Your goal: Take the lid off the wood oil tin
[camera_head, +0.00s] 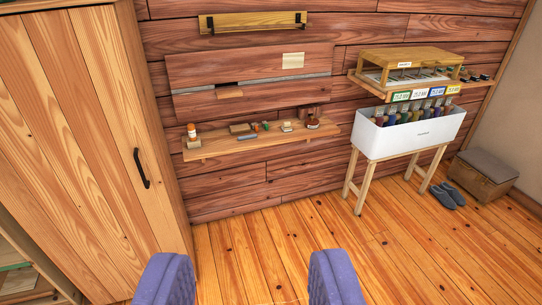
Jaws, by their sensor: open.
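My gripper (251,268) shows at the bottom of the view as two purple padded fingers set wide apart. Only floor shows between them, and the gripper is empty. The wall shelf (240,146) ahead carries several small items. A white and orange container (192,133) stands at its left end. A reddish-brown round container (313,123) stands toward its right end. Which of the small things is the wood oil tin, and whether its lid is on, is too small to tell. The gripper is well apart from the shelf.
A tall wooden cabinet (85,130) with a black handle stands at left. A white bin (410,133) of bottles rests on a wooden stand at right, below another shelf (440,92). Slippers (447,195) and a wooden box (480,180) are at far right. The middle floor is clear.

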